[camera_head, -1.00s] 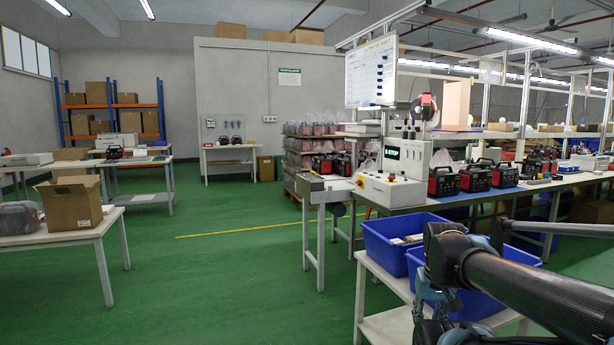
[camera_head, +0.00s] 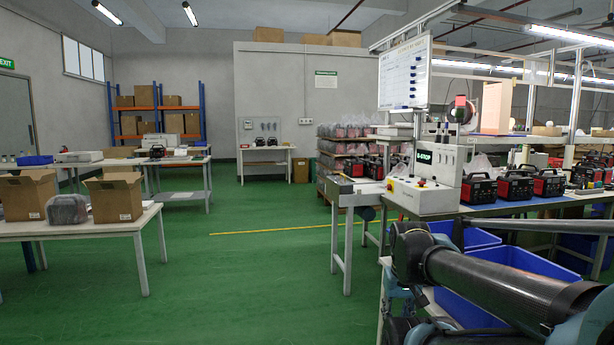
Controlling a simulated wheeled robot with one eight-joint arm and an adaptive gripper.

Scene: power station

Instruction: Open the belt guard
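I cannot make out a belt guard for certain in this view. A short conveyor-like stand (camera_head: 356,196) on grey legs adjoins the workbench in the middle right; a guard on it is not distinguishable at this size. My arm crosses the lower right corner as a black tube and joint. My gripper is not visible.
Blue bins (camera_head: 474,305) stand at the lower right, partly behind my arm. A workbench (camera_head: 522,205) carries several red-black machines. A white table (camera_head: 95,228) with cartons is at left. Green floor between the left table and the conveyor stand is open, with a yellow line (camera_head: 290,230).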

